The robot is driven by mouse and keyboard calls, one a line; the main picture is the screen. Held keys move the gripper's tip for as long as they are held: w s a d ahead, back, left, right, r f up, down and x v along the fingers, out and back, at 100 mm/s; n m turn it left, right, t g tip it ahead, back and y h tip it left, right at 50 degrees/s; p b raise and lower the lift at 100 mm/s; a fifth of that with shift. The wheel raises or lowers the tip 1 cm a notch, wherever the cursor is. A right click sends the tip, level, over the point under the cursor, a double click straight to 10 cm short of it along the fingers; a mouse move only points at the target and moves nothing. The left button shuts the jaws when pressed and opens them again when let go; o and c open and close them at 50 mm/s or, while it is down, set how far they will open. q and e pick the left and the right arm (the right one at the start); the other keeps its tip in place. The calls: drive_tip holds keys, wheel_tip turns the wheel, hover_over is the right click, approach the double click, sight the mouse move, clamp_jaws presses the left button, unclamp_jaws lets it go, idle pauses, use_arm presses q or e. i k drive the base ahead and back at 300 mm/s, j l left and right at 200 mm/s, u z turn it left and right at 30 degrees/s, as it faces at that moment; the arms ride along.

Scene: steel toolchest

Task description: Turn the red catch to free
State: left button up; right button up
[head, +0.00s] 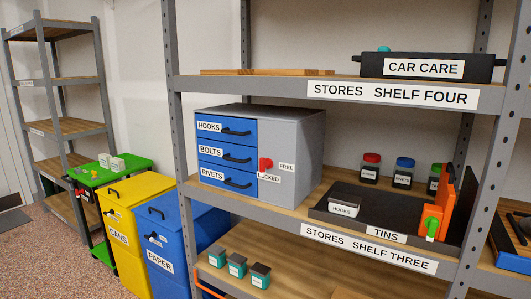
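The red catch (265,164) is a small knob on the grey right-hand front of the steel toolchest (305,148), which stands on shelf three. A FREE label (287,167) is to its right and a LOCKED label (270,178) is just below it, partly covered by the catch. A small pale part shows at the catch's lower end, towards LOCKED; its exact angle is too small to tell. The three blue drawers, HOOKS (226,131), BOLTS (226,155) and RIVETS (227,181), look shut. Neither of my grippers is in view.
A dark tray (325,208) labelled TINS sits right of the toolchest, with an orange upright piece (444,205) at its right end. Jars (371,168) stand behind. A steel upright (176,150) is left of the chest. Yellow (122,220) and blue bins (172,235) stand lower left.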

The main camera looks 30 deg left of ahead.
sight(264, 163)
drive_tip(key=u, duration=0.65)
drive_tip(key=j+u, duration=0.15)
drive_tip(key=u, duration=0.2)
drive_tip(key=i+j+u, duration=0.1)
drive_tip(key=u, duration=0.2)
drive_tip(key=i+j+u, duration=0.1)
drive_tip(key=u, duration=0.25)
drive_tip(key=i+j, duration=0.25)
drive_tip(key=j, duration=0.1)
